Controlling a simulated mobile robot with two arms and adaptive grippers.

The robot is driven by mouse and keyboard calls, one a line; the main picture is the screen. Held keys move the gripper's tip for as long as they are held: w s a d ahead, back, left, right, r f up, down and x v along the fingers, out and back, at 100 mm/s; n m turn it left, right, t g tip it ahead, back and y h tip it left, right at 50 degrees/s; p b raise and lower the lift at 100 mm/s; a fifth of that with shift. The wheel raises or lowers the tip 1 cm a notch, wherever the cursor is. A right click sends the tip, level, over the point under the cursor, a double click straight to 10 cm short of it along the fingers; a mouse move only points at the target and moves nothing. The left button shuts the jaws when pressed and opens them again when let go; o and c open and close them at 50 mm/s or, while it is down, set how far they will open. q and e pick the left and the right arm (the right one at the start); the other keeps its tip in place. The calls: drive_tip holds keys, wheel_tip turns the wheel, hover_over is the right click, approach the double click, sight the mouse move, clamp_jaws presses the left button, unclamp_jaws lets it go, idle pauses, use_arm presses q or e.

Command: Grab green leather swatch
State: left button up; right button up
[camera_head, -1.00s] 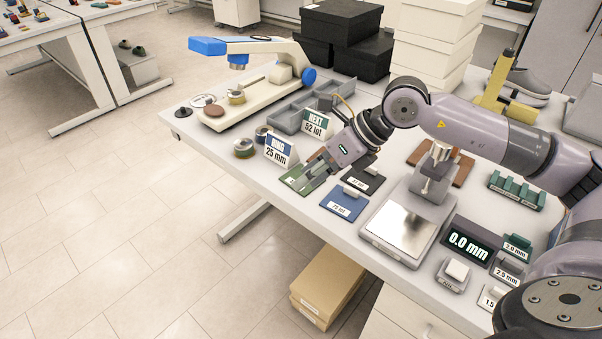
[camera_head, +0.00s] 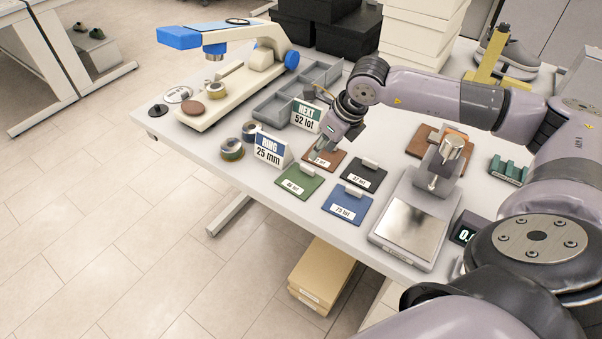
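The green leather swatch (camera_head: 292,192) lies flat on the table with a white label on its front and a small grey block at its back edge. My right gripper (camera_head: 324,149), on the arm from the right, points down over the brown swatch (camera_head: 329,164), behind and to the right of the green one. It does not touch the green swatch. Its fingertips are small and partly merge with the brown swatch, so I cannot tell whether they are open or shut. My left gripper is not in view.
A black swatch (camera_head: 367,179) and a blue swatch (camera_head: 346,208) lie right of the green one. The "RING 25 mm" sign (camera_head: 271,149) and "NEXT 52 lot" sign (camera_head: 307,116) stand nearby. A metal-plated gauge (camera_head: 412,228) is further right. The table edge lies just in front.

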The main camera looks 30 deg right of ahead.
sight(308, 167)
drive_tip(key=x, duration=0.3)
drive_tip(key=shift+w+p, duration=0.15)
drive_tip(key=shift+p, duration=0.15)
drive_tip(key=shift+p+x, duration=0.45)
drive_tip(key=shift+x, duration=0.3)
drive_tip(key=p+x, duration=0.1)
drive_tip(key=x, duration=0.2)
drive_tip(key=shift+a+f+p, duration=0.15)
drive_tip(key=shift+f+p, duration=0.2)
drive_tip(key=shift+f, duration=0.05)
drive_tip(key=shift+w+f, duration=0.1)
drive_tip(key=shift+f, duration=0.35)
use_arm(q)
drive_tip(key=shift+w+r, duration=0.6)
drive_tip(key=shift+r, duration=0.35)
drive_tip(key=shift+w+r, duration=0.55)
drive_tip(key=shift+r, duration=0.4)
use_arm(e)
clamp_jaws()
